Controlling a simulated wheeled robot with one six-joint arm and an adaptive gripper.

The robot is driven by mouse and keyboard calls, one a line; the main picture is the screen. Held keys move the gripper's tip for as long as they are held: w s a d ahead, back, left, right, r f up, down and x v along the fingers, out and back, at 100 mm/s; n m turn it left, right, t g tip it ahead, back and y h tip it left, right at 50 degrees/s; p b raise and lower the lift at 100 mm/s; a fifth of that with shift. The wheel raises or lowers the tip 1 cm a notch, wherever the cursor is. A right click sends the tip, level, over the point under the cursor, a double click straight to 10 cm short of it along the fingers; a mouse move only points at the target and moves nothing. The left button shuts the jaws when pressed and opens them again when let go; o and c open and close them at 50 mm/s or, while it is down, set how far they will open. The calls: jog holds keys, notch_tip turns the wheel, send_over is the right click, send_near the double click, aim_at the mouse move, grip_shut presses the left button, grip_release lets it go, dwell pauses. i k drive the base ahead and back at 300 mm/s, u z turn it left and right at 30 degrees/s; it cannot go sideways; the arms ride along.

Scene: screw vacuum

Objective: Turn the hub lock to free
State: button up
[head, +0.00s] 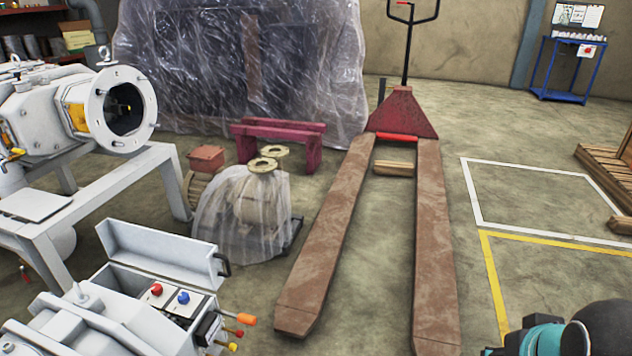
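No part in the head view can be told for certain as the hub lock. At the lower left is a pale grey machine (85,325). Its open box (160,252) has a raised lid and holds a red knob (157,289) and a blue knob (183,298). On its right side an orange-tipped lever (247,320) sticks out, with smaller red and yellow tips below it. At the upper left a white machine (35,110) with a round open flange (97,112) sits on a grey frame. My gripper's fingers are not in view; a teal and black part of my arm shows at the lower right.
A pallet truck (437,240) with rusty forks stands in the middle. A plastic-wrapped pump (245,215) sits left of it, and a large wrapped load (240,60) behind. A wooden pallet (610,165) is at the right edge. Marked floor at the right is clear.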

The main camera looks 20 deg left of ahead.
aim_at(157, 288)
jog(key=u, duration=1.7)
